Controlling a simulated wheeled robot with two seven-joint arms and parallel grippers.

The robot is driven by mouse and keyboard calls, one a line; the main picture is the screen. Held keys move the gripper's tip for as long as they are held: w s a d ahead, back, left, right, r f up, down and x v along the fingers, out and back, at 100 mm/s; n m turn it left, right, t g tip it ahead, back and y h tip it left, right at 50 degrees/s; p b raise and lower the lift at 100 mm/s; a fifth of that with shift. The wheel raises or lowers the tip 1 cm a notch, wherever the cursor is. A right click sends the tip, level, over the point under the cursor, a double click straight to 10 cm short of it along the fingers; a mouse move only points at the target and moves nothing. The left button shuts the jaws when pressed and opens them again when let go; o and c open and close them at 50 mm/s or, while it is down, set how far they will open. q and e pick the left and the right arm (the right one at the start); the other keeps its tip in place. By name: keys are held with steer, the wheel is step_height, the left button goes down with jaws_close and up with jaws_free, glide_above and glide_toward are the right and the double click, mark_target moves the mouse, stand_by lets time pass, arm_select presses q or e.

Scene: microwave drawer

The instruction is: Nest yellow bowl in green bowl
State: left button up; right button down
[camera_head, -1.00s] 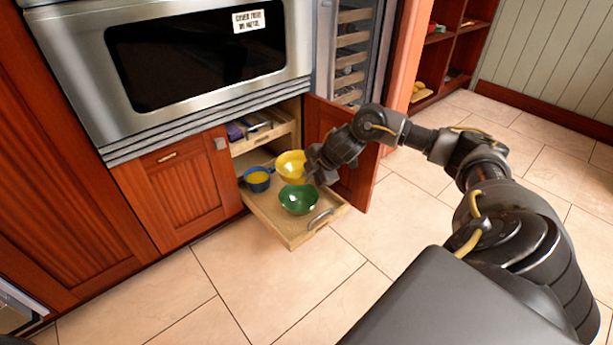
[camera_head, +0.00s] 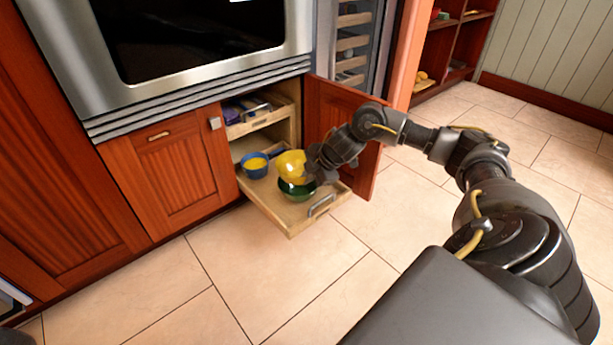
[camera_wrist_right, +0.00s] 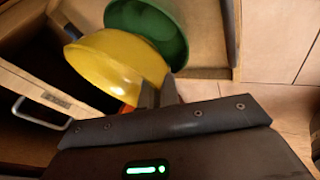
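The yellow bowl (camera_head: 290,163) is tilted and partly over the green bowl (camera_head: 297,192), covering its back part in the head view. The green bowl sits in the pulled-out drawer (camera_head: 291,222). My right gripper (camera_head: 311,173) is at the right side of the yellow bowl. In the right wrist view its fingers (camera_wrist_right: 160,92) are close together at the rim of the yellow bowl (camera_wrist_right: 112,64), gripping it. There the green bowl (camera_wrist_right: 168,28) lies just beyond the yellow bowl. Whether the two bowls touch I cannot tell. My left gripper is not in view.
A blue pot (camera_head: 254,170) with yellow inside stands left of the bowls in the same drawer. An upper drawer (camera_head: 262,121) with dark items is above. An open cabinet door (camera_head: 367,178) stands close behind my right arm. The tiled floor in front is clear.

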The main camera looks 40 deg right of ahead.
mark_target(307, 194)
steer(key=shift+f+b, duration=0.6)
steer(key=shift+f, duration=1.45)
steer(key=shift+p, duration=0.3)
steer(key=c, duration=2.1)
jaws_free()
steer(key=o, duration=0.5)
steer(key=shift+o, duration=0.2)
steer(key=shift+s, duration=0.1)
steer(key=shift+f, duration=0.1)
